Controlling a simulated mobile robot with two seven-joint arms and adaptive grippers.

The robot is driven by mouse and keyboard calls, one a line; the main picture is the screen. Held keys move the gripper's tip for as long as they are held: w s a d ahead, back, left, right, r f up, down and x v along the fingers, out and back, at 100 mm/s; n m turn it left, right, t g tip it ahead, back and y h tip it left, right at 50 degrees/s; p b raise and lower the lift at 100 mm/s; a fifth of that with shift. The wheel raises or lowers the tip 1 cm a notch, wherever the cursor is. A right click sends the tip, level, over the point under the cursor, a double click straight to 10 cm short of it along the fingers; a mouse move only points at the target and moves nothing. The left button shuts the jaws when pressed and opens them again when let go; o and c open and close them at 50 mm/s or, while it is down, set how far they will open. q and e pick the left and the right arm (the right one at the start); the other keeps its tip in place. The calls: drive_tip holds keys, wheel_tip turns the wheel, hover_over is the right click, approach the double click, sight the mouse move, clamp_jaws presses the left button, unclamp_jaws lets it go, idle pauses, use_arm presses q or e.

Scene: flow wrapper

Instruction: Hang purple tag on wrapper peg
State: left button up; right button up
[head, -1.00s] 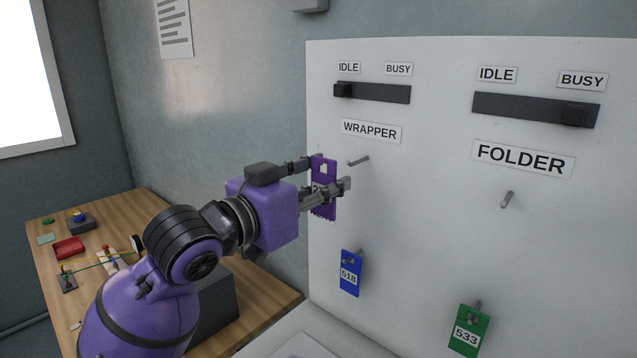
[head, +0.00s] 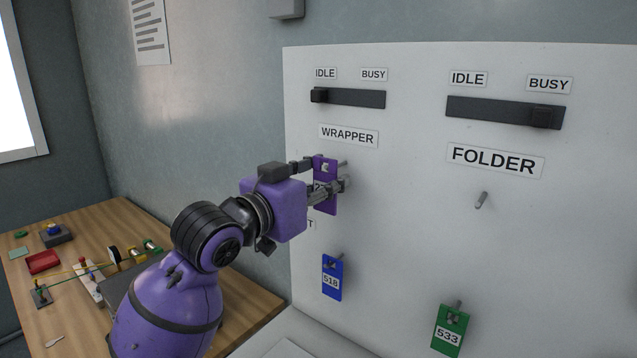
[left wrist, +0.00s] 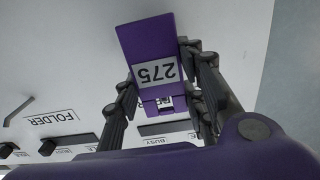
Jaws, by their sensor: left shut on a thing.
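The purple tag (head: 325,203) is held upright in my left gripper (head: 328,184), which is shut on it. In the left wrist view the tag (left wrist: 146,45) shows the number 275 upside down, with a slot near its lower end. The wrapper peg (head: 343,163) sticks out of the white panel below the WRAPPER label (head: 348,136). Part of the peg shows just right of the tag's top, and the rest is hidden by the tag. I cannot tell whether the peg is in the slot. My right gripper is not in view.
A blue tag (head: 332,290) hangs on a peg below the gripper, and a green tag (head: 447,343) hangs lower right. The folder peg (head: 481,200) is bare. The wrapper slider (head: 320,95) is at IDLE, the folder slider (head: 541,117) at BUSY. A cluttered wooden table (head: 75,325) stands left.

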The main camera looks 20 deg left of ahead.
use_arm(q)
drive_tip(key=shift+x, duration=0.8)
drive_tip(key=shift+w+d+f, duration=0.2)
drive_tip(key=shift+w+f, duration=0.3)
drive_tip(key=shift+w, duration=0.05)
drive_tip(key=o, duration=1.2)
